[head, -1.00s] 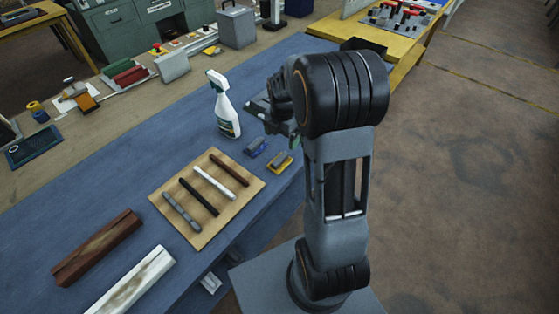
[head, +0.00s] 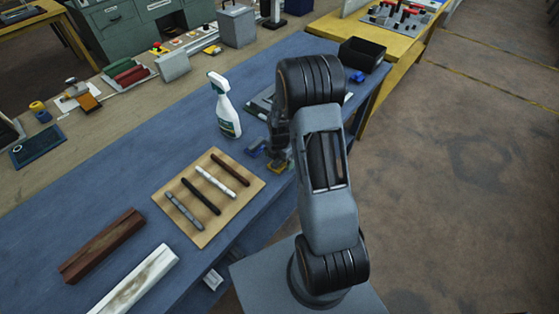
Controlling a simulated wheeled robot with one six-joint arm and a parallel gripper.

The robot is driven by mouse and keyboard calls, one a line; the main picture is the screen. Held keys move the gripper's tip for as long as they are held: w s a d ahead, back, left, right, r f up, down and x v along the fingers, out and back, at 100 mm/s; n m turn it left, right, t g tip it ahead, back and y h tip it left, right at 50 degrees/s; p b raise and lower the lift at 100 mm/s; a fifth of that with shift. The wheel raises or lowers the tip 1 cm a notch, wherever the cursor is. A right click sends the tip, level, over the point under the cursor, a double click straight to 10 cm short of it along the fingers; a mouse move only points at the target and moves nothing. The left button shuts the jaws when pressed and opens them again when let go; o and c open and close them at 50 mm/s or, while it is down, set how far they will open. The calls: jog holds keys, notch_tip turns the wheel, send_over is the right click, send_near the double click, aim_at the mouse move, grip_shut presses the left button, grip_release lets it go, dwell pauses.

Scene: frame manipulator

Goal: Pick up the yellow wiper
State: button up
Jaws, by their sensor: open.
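The yellow wiper (head: 277,169) lies on the blue mat of the workbench, near its right edge, small and partly covered by my gripper from above. A blue wiper (head: 255,149) lies just to its upper left, also partly hidden. My gripper (head: 279,157) points down right over the yellow wiper. Its jaws are open, but the fingertips are small and dark here. I cannot tell whether they touch the wiper or stand around it.
A white spray bottle (head: 227,110) stands upright to the upper left of my gripper. A tan board (head: 178,222) with several sticks lies to the left. A black bin (head: 362,54) stands at the bench's far end. Brown and white bars lie at lower left.

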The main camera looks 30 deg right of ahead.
jog(key=shift+f, duration=0.55)
jog(key=shift+c, duration=0.3)
jog(key=c, duration=0.9)
jog(key=shift+r, duration=0.15)
jog(key=shift+c, duration=0.2)
jog(key=shift+r+b, duration=0.35)
jog(key=shift+r, duration=0.15)
jog(key=s+d+r+b, duration=0.1)
jog(key=s+r+b, duration=0.2)
jog(key=s+r, duration=0.8)
jog(key=s, duration=0.3)
jog(key=shift+r, duration=0.4)
